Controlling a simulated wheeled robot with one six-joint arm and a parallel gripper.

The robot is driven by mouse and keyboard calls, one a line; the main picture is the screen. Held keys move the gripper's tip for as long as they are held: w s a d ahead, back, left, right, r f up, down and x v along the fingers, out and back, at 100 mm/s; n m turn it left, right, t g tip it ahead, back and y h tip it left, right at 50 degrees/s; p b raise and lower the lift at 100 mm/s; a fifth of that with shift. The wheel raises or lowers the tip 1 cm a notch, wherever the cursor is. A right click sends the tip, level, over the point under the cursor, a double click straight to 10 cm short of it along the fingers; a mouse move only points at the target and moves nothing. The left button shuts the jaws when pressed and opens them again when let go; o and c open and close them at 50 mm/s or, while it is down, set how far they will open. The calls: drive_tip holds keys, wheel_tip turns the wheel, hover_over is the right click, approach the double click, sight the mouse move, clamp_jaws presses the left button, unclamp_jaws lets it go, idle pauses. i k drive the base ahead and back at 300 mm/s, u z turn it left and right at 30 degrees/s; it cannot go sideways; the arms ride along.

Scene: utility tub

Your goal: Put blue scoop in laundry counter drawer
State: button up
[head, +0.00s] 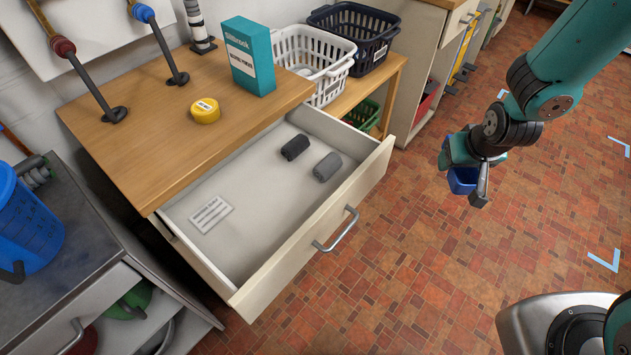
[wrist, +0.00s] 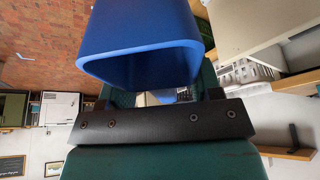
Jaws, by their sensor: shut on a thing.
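The blue scoop (head: 462,181) is held in my gripper (head: 474,176), over the tiled floor to the right of the drawer. In the wrist view the scoop (wrist: 142,40) fills the upper middle, its hollow end facing the camera. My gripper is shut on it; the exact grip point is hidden. The laundry counter drawer (head: 262,240) is pulled open, its front panel and handle (head: 340,230) facing the floor. Inside lie a dark rolled item (head: 295,147), a grey rolled item (head: 327,167) and a white label sheet (head: 211,214). The scoop is apart from the drawer.
The wooden counter top (head: 150,140) holds a teal box (head: 249,58) and a yellow round tin (head: 205,111). White (head: 312,60) and dark (head: 355,35) baskets stand behind on a wooden bench. A blue bucket (head: 28,225) stands at left.

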sight(279, 211)
drive_tip(key=z, duration=0.05)
drive_tip(key=k, duration=0.55)
drive_tip(key=u, duration=1.65)
drive_tip(key=i, duration=0.5)
drive_tip(key=z, duration=0.05)
